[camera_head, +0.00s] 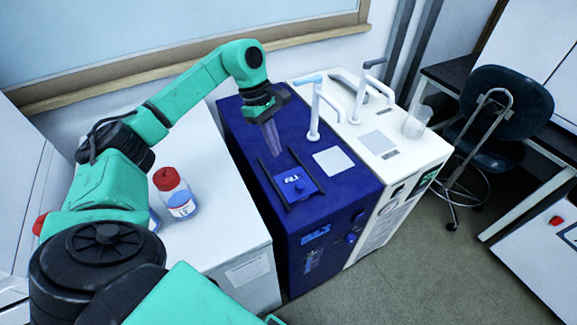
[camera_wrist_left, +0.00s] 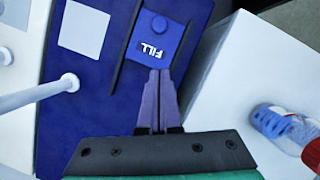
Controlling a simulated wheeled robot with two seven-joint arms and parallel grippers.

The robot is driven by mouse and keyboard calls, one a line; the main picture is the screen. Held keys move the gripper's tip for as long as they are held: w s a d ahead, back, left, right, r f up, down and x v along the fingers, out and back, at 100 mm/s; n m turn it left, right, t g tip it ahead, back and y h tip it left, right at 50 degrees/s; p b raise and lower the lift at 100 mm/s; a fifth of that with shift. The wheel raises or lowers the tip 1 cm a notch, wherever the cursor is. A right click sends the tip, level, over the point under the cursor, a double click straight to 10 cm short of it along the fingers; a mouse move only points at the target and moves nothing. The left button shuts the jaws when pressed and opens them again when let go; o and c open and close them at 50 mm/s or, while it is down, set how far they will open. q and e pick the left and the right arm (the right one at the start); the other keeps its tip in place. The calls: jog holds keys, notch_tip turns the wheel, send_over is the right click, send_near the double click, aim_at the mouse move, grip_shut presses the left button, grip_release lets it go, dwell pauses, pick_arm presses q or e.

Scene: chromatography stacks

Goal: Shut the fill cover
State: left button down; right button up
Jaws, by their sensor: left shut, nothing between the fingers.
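The fill cover (camera_head: 295,184) is a blue plate marked FILL with a round knob. It lies between two dark rails on top of the blue cabinet (camera_head: 245,130), toward the front end of the rails. My left gripper (camera_head: 277,152) is shut and empty, with its fingers pointing down behind the cover. In the left wrist view, the fingertips of the gripper (camera_wrist_left: 160,73) appear at the edge of the cover (camera_wrist_left: 155,38) on the side away from the knob. I cannot tell whether they touch it. The fingers hide part of the strip between the rails. My right gripper is not in view.
A white tap (camera_head: 314,110) stands on the blue cabinet beside a pale square pad (camera_head: 333,161). A white cabinet (camera_head: 400,150) with a beaker (camera_head: 417,122) adjoins on the right. A red-capped bottle (camera_head: 177,193) stands on the white counter (camera_head: 225,225) to the left.

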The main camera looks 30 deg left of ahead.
aim_at(294, 188)
pick_arm(q)
jog(key=x, duration=0.1)
jog(key=p+x, duration=0.1)
jog(key=x, duration=0.1)
jog(key=s+x, duration=0.1)
jog(key=x, duration=0.1)
jog(key=shift+a+f+p, duration=0.3)
jog(key=shift+a, duration=0.05)
jog(key=d+p, duration=0.1)
jog(key=d+f+p, duration=0.1)
jog(key=d, duration=0.1)
jog(key=shift+w+d, duration=0.1)
jog(key=shift+d, duration=0.2)
jog(key=shift+d+f, duration=0.1)
jog(key=shift+d, duration=0.2)
jog(key=shift+a+f, duration=0.1)
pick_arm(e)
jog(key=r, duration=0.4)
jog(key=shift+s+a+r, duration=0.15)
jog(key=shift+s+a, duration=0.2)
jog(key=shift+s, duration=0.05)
